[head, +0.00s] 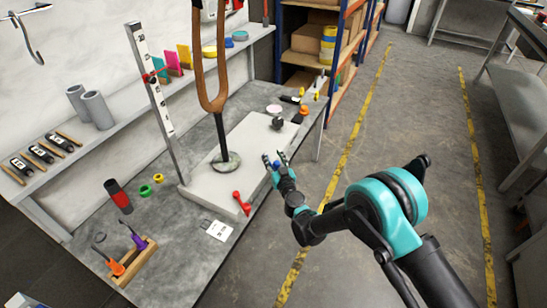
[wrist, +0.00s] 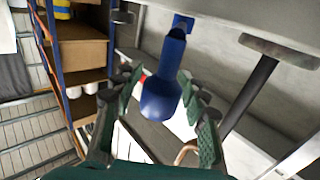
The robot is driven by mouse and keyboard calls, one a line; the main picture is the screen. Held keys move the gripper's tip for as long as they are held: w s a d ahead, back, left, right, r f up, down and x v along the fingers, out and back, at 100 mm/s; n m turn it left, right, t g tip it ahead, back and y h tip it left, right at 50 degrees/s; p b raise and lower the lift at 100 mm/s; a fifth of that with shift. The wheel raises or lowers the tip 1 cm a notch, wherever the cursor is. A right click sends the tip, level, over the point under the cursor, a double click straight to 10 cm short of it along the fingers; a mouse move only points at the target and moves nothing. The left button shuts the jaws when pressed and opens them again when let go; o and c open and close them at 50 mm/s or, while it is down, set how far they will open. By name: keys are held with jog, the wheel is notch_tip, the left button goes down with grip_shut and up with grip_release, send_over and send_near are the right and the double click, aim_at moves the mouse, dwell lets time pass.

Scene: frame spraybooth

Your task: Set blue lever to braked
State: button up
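The blue lever (wrist: 162,92) shows in the wrist view, with a rounded knob on a narrower neck leading up to a small blue mount. My gripper (wrist: 160,84) has its green-padded fingers on both sides of the knob, open, with visible gaps between pads and knob. In the head view the lever's blue knob (head: 276,165) is a small spot between the fingertips of my gripper (head: 279,162), at the right edge of the white base plate (head: 240,150). The fingers partly hide the lever there. I cannot read its braked marking.
A red lever (head: 241,203) stands at the plate's front edge, near a white label (head: 219,231). A wooden fork frame (head: 213,90) and an upright scale (head: 150,85) rise over the bench. A wooden holder (head: 133,263) stands front left. Open floor lies right.

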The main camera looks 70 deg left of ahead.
aim_at(277, 165)
jog(key=d, duration=0.7)
jog(key=shift+s+d, duration=0.2)
jog(key=shift+d, duration=0.1)
dwell(0.5)
